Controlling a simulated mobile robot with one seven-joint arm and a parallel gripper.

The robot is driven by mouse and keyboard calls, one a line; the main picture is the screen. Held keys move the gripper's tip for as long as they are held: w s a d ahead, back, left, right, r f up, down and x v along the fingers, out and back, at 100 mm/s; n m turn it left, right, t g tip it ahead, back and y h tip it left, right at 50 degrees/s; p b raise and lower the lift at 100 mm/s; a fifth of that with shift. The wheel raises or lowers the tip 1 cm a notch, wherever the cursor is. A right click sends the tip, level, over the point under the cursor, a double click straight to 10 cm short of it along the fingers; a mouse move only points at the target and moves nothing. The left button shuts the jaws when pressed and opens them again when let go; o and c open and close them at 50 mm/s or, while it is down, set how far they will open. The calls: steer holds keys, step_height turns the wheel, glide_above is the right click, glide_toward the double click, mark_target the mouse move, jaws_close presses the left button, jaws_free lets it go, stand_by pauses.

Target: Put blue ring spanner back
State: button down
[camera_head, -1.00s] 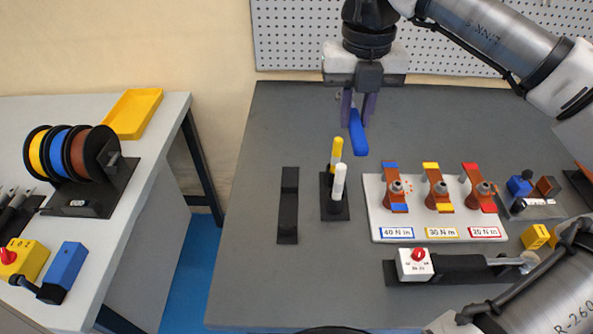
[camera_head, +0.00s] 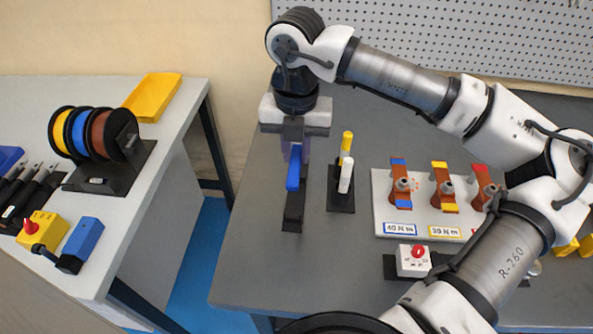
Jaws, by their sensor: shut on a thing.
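My gripper (camera_head: 293,150) is shut on the blue ring spanner (camera_head: 293,170). The spanner's blue handle hangs down from the jaws; its ring end is hidden by the gripper. The gripper is over the black rest (camera_head: 293,212) at the left of the grey table, and the spanner covers the upper part of that rest. I cannot tell whether the spanner touches the rest. A black holder (camera_head: 341,202) with a yellow-handled tool (camera_head: 347,143) and a white-handled tool (camera_head: 346,176) stands just to the right.
A white board (camera_head: 420,225) with several copper busbars stands right of the holder. A white box with a red knob (camera_head: 413,260) sits in front of it. The left bench carries a spool rack (camera_head: 130,170). My arm covers the right side of the table.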

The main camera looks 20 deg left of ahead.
mark_target(296, 154)
step_height(296, 154, down, 8)
steer(key=shift+r+p, duration=0.25)
steer(key=shift+p, duration=0.3)
steer(key=shift+f, duration=0.1)
steer(key=shift+f+b, duration=0.35)
steer(key=shift+b, duration=0.25)
steer(key=c, duration=1.3)
jaws_free()
steer(key=shift+r, duration=0.1)
steer(key=shift+r+p, duration=0.45)
steer(key=shift+p, duration=0.25)
step_height(296, 154, up, 12)
steer(key=shift+f+b, duration=0.15)
steer(key=shift+b, duration=0.85)
